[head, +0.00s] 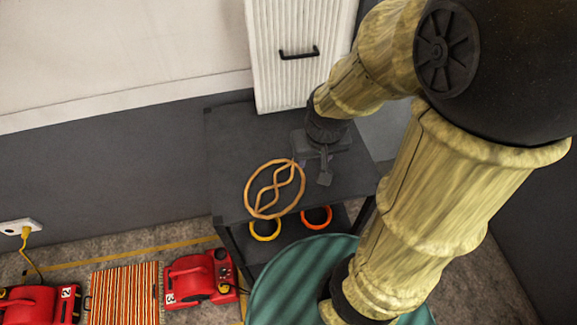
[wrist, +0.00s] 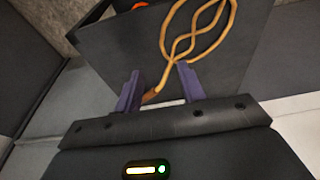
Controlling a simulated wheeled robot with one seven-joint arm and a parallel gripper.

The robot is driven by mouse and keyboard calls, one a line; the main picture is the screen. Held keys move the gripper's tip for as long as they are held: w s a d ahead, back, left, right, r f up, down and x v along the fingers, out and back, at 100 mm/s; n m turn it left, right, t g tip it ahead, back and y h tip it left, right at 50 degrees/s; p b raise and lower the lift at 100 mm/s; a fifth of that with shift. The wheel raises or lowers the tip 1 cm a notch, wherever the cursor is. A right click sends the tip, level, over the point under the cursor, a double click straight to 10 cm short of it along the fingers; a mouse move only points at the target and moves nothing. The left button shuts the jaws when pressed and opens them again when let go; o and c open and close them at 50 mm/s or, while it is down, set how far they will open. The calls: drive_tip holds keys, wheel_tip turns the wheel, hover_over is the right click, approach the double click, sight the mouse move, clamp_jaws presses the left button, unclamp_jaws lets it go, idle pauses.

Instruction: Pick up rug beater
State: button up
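The rug beater (head: 247,186) is a tan looped frame with a twisted middle, lying over the dark table top (head: 230,130) in the head view. In the wrist view its loop (wrist: 234,20) is at the top, and its short handle reaches down between my fingers. My gripper (head: 312,168) is just above the table, at the handle side of the beater. In the wrist view my gripper (wrist: 160,88) has its two purple fingers apart, with the handle end between them. I see no finger closed on it. The arm hides part of the handle in the head view.
A white ribbed panel with a black handle (head: 299,53) stands behind the table. A yellow ring (head: 265,237) and an orange ring (head: 317,226) lie on the shelf below. Red machines (head: 200,277), a striped rug (head: 124,293) and a green round surface (head: 290,285) are in front.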

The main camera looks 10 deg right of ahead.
drive_tip(key=w+a+r+m+g+h+p, duration=0.1)
drive_tip(key=w+m, duration=0.7)
drive_tip(key=w, duration=0.5)
drive_tip(key=shift+a+m+g+p, duration=0.3)
drive_tip(key=shift+a+m+p, duration=0.1)
drive_tip(key=shift+s, duration=0.1)
drive_tip(key=f, duration=0.4)
drive_tip(key=w+f+p, duration=0.1)
drive_tip(key=f, duration=0.3)
drive_tip(key=d+f+p, duration=0.1)
drive_tip(key=f, duration=0.3)
drive_tip(key=shift+w, duration=0.15)
drive_tip(key=shift+d, duration=0.1)
drive_tip(key=shift+s, duration=0.2)
